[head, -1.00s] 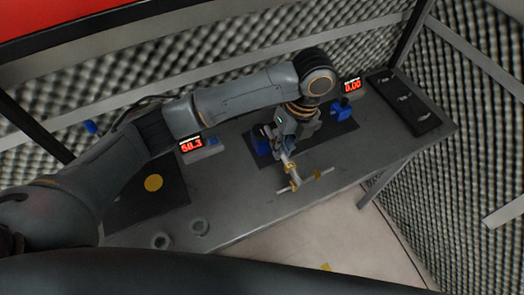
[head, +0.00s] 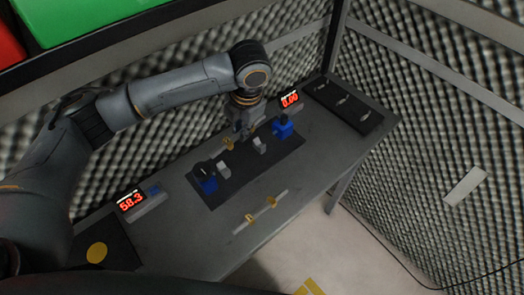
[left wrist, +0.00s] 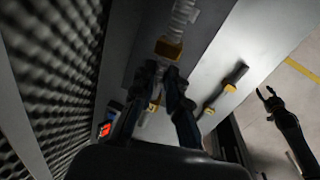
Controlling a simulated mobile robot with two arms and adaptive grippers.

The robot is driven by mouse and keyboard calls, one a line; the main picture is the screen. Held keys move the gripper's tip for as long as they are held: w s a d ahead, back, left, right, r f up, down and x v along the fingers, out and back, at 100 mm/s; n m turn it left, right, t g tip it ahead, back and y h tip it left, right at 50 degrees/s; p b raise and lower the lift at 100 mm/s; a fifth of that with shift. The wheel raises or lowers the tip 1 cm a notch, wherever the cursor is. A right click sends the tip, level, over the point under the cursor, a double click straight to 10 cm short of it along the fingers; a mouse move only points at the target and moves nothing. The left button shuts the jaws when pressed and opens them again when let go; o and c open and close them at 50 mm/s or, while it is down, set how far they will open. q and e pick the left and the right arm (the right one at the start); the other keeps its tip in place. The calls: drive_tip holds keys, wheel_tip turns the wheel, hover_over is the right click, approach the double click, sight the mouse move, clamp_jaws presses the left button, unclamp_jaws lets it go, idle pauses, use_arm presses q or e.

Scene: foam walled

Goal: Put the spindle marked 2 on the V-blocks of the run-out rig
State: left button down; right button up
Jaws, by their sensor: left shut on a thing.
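My left gripper (head: 238,135) is shut on a spindle, above the back edge of the run-out rig. The held spindle shows a yellow collar (head: 229,143) in the head view, and a yellow collar (left wrist: 168,48) and pale stepped shaft in the left wrist view. No number is readable. The rig (head: 240,173) is a dark plate with blue end units and two pale V-blocks (head: 224,170) (head: 260,146), both empty. A second spindle (head: 262,211) with two yellow collars lies on the bench in front of the rig. My right gripper (left wrist: 266,93) looks open and empty in the left wrist view.
A display (head: 131,201) reading 58.3 stands left of the rig, and one reading 0.00 (head: 290,99) behind its right end. A black tray (head: 355,117) with pale pieces lies at the right. A dark mat with a yellow disc (head: 97,252) is at the left. Foam walls close behind.

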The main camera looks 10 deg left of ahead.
use_arm(q)
drive_tip(key=shift+w+a+m, duration=0.15)
drive_tip(key=shift+w+m, duration=0.2)
drive_tip(key=shift+m, duration=0.05)
drive_tip(key=shift+w+f, duration=0.1)
drive_tip(key=shift+f, duration=0.2)
wheel_tip(320, 180, down, 9)
drive_tip(key=shift+r+p, duration=0.1)
drive_tip(key=shift+p, duration=0.9)
drive_tip(key=shift+f, duration=0.2)
drive_tip(key=shift+f, duration=0.1)
drive_tip(key=c, duration=1.3)
unclamp_jaws()
drive_tip(key=shift+c, duration=0.2)
wheel_tip(320, 180, up, 12)
drive_tip(key=s+d+b, duration=0.1)
drive_tip(key=d, duration=0.1)
drive_tip(key=shift+s+b, duration=0.3)
drive_tip(key=shift+b, duration=0.05)
